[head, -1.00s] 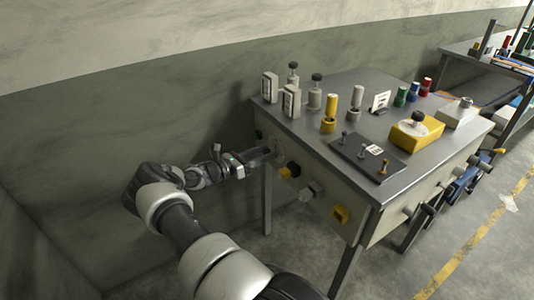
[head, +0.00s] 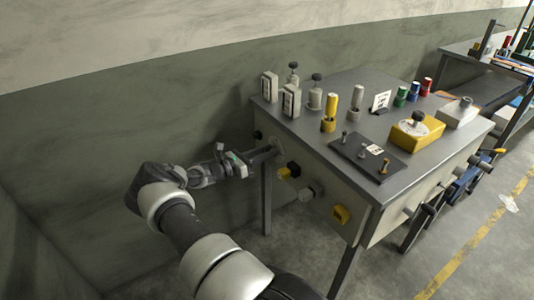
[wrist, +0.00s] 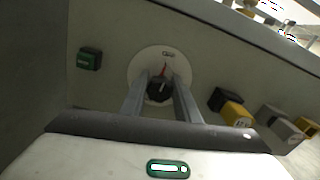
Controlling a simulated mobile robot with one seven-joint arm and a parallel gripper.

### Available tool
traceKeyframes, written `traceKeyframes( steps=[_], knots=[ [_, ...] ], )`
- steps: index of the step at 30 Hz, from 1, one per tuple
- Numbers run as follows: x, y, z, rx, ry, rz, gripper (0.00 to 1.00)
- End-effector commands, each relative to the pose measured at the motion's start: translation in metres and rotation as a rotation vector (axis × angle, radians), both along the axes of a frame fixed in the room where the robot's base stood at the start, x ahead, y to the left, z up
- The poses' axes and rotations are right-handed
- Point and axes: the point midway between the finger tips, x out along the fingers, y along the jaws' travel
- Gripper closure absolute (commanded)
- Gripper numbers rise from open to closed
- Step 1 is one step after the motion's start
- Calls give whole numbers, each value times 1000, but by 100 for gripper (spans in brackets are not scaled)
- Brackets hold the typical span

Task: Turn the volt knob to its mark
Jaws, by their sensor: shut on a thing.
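The dark knob (wrist: 159,88) sits in front of a round pale dial plate (wrist: 147,66) on the bench's side panel. A small dark label is at the plate's top, too small to read. A red line on the plate runs up and slightly right from the knob. My gripper (wrist: 160,93) has one finger on each side of the knob and is shut on it. In the head view my gripper (head: 266,152) reaches the panel near its left end and hides the knob. The knob's pointer direction cannot be made out clearly.
A green block (wrist: 89,59) is left of the dial on the panel. A black-and-yellow block (wrist: 231,107) and a grey block (wrist: 279,131) lie to the right. The bench top (head: 345,95) carries several posts, cylinders and boxes. The wall (head: 120,120) is behind my arm.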

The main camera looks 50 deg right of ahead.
Motion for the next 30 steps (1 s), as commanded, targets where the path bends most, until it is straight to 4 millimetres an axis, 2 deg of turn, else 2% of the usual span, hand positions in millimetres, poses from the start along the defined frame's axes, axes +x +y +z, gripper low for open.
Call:
traceKeyframes(
  steps=[8,30],
  knots=[
    [0,1,-4,-39,-164,0,93],
    [-2,2,-5,-202,-844,1,93]
  ],
)
